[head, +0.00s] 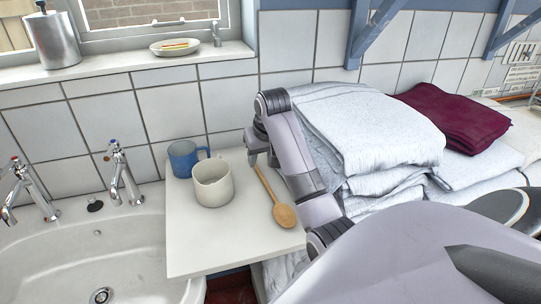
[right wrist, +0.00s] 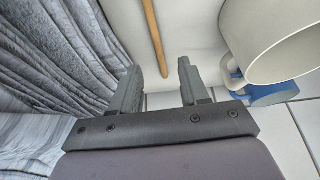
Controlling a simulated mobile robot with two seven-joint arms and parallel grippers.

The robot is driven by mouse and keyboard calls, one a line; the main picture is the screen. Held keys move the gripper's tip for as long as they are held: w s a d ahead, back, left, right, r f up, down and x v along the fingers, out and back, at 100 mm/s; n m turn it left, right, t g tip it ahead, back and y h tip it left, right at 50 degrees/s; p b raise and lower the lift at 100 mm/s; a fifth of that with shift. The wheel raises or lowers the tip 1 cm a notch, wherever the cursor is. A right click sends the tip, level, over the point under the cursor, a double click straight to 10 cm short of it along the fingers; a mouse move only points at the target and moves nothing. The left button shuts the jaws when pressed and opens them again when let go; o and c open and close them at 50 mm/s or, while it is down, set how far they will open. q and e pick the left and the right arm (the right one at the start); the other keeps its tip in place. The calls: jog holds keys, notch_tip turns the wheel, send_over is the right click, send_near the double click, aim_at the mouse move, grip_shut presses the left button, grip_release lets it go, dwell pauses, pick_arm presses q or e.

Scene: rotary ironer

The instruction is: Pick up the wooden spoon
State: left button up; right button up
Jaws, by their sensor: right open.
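The wooden spoon (head: 282,211) lies on the white board beside the sink, its bowl toward the front and its handle running back toward my right gripper (head: 262,157). In the right wrist view, the spoon's handle (right wrist: 153,38) shows beyond and between the two fingertips of the right gripper (right wrist: 158,75). The fingers are apart with nothing between them, and the handle looks clear of them. My left gripper is not in view.
A cream mug (head: 212,184) and a blue mug (head: 183,160) stand on the board (head: 215,243), left of the spoon. A stack of folded white towels (head: 365,130) rises close on the right. The sink (head: 130,235) is at left; the tiled wall is behind.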

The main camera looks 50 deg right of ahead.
aim_at(259, 171)
jog(key=shift+x, duration=2.9)
jog(key=shift+d, duration=0.1)
grip_shut()
